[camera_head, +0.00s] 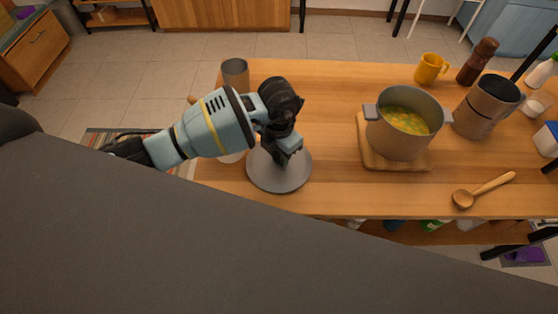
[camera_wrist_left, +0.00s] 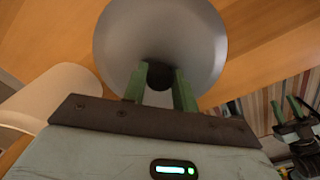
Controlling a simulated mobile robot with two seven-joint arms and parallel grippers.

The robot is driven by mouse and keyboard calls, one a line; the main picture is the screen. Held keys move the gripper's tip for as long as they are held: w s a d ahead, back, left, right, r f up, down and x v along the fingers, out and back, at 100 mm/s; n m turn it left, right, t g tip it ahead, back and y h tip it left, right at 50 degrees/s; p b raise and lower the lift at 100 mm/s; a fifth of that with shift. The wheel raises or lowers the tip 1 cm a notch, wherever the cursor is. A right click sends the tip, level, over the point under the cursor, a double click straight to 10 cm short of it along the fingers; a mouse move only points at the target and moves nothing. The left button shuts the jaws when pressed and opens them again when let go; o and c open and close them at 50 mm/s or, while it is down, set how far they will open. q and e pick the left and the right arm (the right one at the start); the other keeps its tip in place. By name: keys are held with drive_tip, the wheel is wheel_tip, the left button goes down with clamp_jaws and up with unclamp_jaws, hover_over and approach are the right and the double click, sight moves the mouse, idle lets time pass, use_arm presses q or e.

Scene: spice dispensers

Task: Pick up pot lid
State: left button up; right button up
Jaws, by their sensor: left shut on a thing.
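The pot lid (camera_head: 266,178) is a grey disc with a dark knob (camera_wrist_left: 159,75), near the table's front left. My left gripper (camera_head: 283,157) is above it; in the left wrist view its green fingers are shut on the knob. Whether the lid touches the table I cannot tell. The grey pot (camera_head: 397,146) stands uncovered on a wooden board (camera_head: 374,158) to the right, with yellow-green soup (camera_head: 405,120) in it. My right gripper (camera_wrist_left: 288,108) shows at the right edge of the left wrist view, its green fingers apart and empty.
A wooden spoon (camera_head: 483,190) lies at the front right. A grey cup (camera_head: 235,73) stands at the back left. The table between lid and board is clear.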

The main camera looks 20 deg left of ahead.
use_arm(q)
drive_tip(key=shift+c, duration=1.1)
drive_tip(key=shift+r, duration=0.15)
drive_tip(key=shift+w+r, duration=0.1)
drive_tip(key=shift+r, duration=0.55)
wheel_tip(320, 180, up, 2)
drive_tip(key=shift+d+r, duration=0.1)
drive_tip(key=shift+d, duration=0.05)
drive_tip(key=s+d+r, duration=0.1)
drive_tip(key=s+d, duration=0.9)
drive_tip(key=d, duration=0.1)
drive_tip(key=shift+s+d, duration=0.35)
drive_tip(key=shift+d, duration=0.05)
drive_tip(key=shift+a+r, duration=0.1)
